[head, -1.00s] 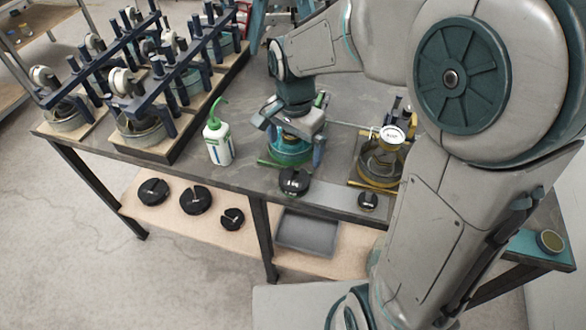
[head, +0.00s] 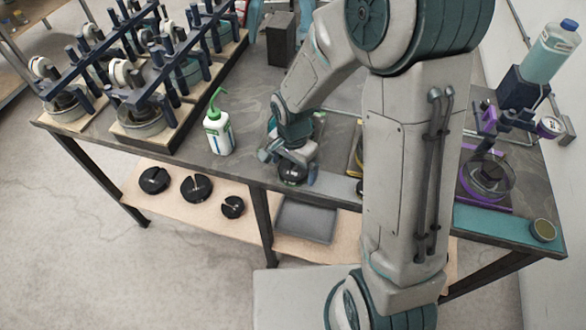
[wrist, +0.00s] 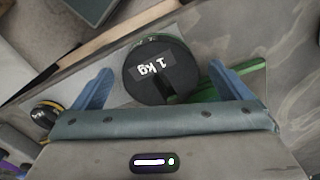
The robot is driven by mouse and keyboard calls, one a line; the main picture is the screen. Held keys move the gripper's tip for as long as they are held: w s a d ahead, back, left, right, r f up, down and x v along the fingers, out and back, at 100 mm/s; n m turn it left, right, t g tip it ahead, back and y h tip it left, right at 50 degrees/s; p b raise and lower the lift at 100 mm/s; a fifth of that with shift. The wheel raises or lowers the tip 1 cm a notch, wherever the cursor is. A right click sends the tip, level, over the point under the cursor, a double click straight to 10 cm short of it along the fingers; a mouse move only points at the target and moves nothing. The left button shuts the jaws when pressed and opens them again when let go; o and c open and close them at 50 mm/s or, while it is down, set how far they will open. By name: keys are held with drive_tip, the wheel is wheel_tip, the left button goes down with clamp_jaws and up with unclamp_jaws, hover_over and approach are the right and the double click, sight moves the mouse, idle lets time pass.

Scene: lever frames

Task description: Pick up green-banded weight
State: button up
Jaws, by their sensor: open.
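The green-banded weight (wrist: 158,72) is a black slotted disc marked 1 kg, with a green edge showing at its far side in the wrist view. In the head view the weight (head: 292,172) sits at the front edge of the bench, partly hidden by my gripper. My gripper (wrist: 160,68) is open, with one blue finger on either side of the weight in the wrist view and the disc reaching past the fingertips. In the head view my gripper (head: 288,163) is right over the weight. I cannot tell whether the fingers touch it.
A yellow-banded weight (wrist: 46,113) lies to the left in the wrist view. A green-and-white bottle (head: 218,134) stands left of my gripper. Several black slotted weights (head: 197,187) and a grey tray (head: 305,220) are on the lower shelf. Lever frames crowd the back left.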

drive_tip(key=shift+f, duration=0.4)
drive_tip(key=c, duration=1.9)
drive_tip(key=shift+o, duration=0.2)
drive_tip(key=shift+r, duration=0.15)
